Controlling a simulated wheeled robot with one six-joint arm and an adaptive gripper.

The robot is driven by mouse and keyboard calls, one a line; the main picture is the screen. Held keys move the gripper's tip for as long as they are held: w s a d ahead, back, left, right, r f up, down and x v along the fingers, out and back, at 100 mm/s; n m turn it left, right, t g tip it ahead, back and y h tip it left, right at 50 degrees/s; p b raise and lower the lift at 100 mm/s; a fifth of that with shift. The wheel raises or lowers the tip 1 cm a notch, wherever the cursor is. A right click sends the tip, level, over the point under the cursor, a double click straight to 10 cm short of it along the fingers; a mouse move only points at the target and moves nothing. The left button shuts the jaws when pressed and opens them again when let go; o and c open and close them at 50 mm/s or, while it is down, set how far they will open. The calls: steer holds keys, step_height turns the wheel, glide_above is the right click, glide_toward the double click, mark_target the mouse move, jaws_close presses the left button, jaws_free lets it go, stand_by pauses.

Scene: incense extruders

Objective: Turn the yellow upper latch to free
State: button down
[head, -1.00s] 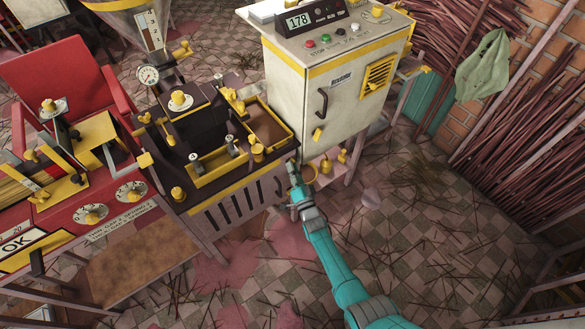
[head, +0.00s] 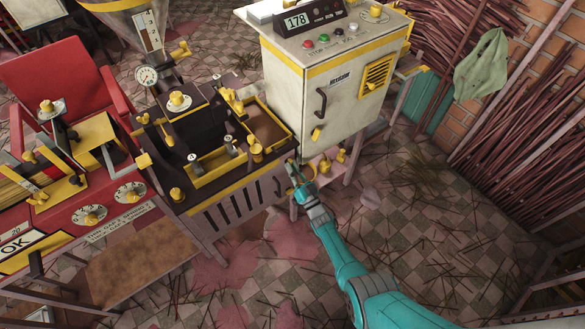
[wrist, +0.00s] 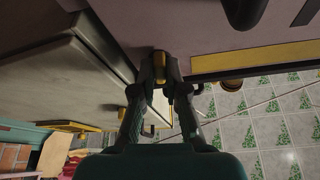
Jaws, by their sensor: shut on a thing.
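The yellow latch (wrist: 159,64) shows in the wrist view as a small yellow piece between my fingertips. My gripper (wrist: 159,76) is shut on it, with one dark finger on each side. In the head view my gripper (head: 291,167) is at the right front corner of the dark extruder (head: 240,205), beside the pale control cabinet. The latch itself cannot be made out there, as my gripper covers that spot. How far the latch is turned cannot be told.
The control cabinet (head: 340,95), with a yellow lever (head: 317,134) and a dark handle, stands close to the right of my gripper. Several yellow knobs (head: 325,165) sit low beside it. The tiled floor (head: 420,240) to the right is open, strewn with sticks.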

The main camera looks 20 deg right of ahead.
steer(key=c, duration=1.2)
jaws_free()
steer(key=v, duration=1.2)
